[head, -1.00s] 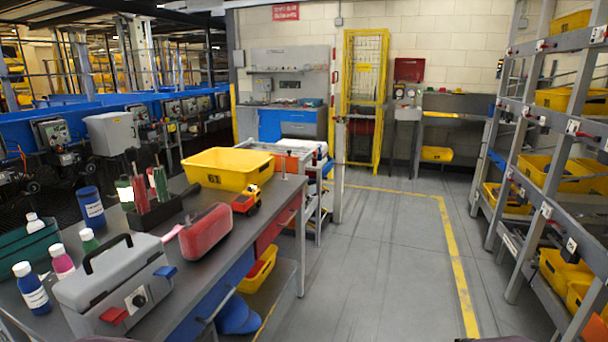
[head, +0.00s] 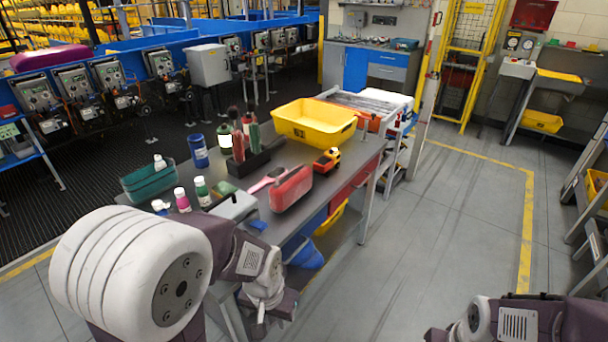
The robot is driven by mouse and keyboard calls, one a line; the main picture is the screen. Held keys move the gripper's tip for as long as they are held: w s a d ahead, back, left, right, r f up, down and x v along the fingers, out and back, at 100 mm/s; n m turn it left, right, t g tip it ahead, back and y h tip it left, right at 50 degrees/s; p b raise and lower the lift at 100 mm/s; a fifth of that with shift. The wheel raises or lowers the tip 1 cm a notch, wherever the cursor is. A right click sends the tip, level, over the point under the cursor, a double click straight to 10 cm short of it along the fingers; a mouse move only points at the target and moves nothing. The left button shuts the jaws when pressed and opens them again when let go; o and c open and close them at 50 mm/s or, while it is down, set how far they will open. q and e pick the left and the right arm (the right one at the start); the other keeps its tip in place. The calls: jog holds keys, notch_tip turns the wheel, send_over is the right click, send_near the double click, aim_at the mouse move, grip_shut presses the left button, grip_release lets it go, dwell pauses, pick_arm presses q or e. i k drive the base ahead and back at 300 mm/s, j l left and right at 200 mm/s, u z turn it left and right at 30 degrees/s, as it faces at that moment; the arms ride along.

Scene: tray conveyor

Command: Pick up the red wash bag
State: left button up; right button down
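The red wash bag (head: 291,188) lies on the grey workbench (head: 205,160), near its right edge, with a pink strap at its left end. My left arm comes in from the lower left, and its gripper end (head: 266,303) is low in front of the bench, apart from the bag. Its fingers cannot be made out clearly. Part of my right arm shows at the bottom right, but its gripper is out of view. My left arm partly hides the grey case (head: 233,204) nearer me on the bench.
A yellow crate (head: 310,132) and a toy truck (head: 328,160) stand behind the bag. A dark brush holder (head: 248,163), bottles, a blue cup (head: 198,150) and a teal pouch (head: 150,182) crowd the left side. Open floor (head: 440,220) lies right of the bench.

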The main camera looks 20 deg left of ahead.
aim_at(294, 185)
jog(key=u, duration=0.85)
jog(key=k, duration=0.05)
